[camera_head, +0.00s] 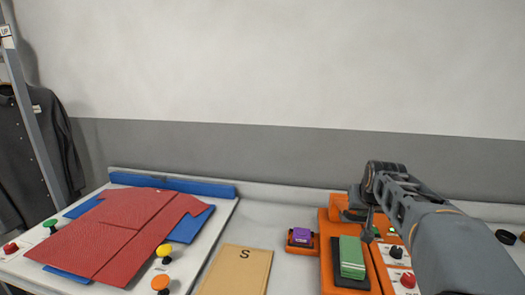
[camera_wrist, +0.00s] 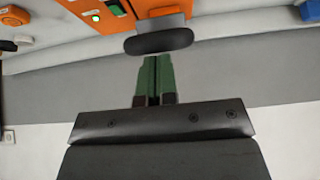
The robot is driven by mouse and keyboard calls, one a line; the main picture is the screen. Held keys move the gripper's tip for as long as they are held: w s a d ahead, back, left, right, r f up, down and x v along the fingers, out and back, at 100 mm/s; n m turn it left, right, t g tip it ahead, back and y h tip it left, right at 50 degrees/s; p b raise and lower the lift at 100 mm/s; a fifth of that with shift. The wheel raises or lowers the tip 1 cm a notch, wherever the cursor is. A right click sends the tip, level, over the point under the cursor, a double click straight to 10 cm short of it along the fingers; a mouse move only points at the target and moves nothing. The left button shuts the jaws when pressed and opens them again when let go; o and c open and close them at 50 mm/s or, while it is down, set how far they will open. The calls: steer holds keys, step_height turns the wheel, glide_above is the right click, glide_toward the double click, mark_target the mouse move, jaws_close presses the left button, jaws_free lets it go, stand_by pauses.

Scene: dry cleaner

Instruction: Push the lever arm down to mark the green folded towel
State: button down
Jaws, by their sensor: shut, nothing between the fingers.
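The green folded towel (camera_head: 352,257) lies as a small stack on a dark plate of the orange machine (camera_head: 328,232) in the head view. In the wrist view, a black rounded bar on a grey block, apparently the lever arm's handle (camera_wrist: 158,42), stands against the machine's orange face. My gripper (camera_wrist: 154,60) is shut and empty, its green fingers ending just beside this bar; I cannot tell whether they touch. In the head view my arm reaches over the machine from the right and hides part of the lever. The towel is not recognisable in the wrist view.
A purple item (camera_head: 302,235) sits in a small orange holder left of the machine. A tan board marked S (camera_head: 238,270) and a red garment (camera_head: 115,235) lie further left. A control panel with a red knob (camera_head: 408,280) adjoins the machine. A wall stands behind.

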steer(key=shift+s+a+f+b, duration=0.1)
steer(key=shift+s+f+b, duration=0.25)
steer(key=shift+f+b, duration=0.45)
steer(key=shift+s+a+f+b, duration=0.1)
steer(key=shift+s+f+b, duration=0.25)
steer(key=shift+f+b, duration=0.45)
steer(key=shift+s+a+f+b, duration=0.1)
steer(key=shift+s+f+b, duration=0.25)
steer(key=shift+f+b, duration=0.4)
steer(key=shift+f, duration=0.2)
steer(key=f+b, duration=0.2)
steer(key=f, duration=0.1)
steer(key=s+f+b, duration=0.1)
steer(key=f+b, duration=0.2)
steer(key=shift+r, duration=0.2)
steer(key=w+r+p, duration=0.3)
steer(key=r+p, duration=0.5)
steer(key=p, duration=0.1)
steer(key=w+d+r+p, duration=0.1)
steer(key=w+r+p, duration=0.3)
steer(key=r+p, duration=0.5)
steer(key=w+d+r+p, duration=0.1)
steer(key=w+r+p, duration=0.2)
steer(key=r+p, duration=0.5)
steer(key=shift+w+r+p, duration=0.25)
steer(key=shift+r+p, duration=0.15)
steer(key=shift+r, duration=0.25)
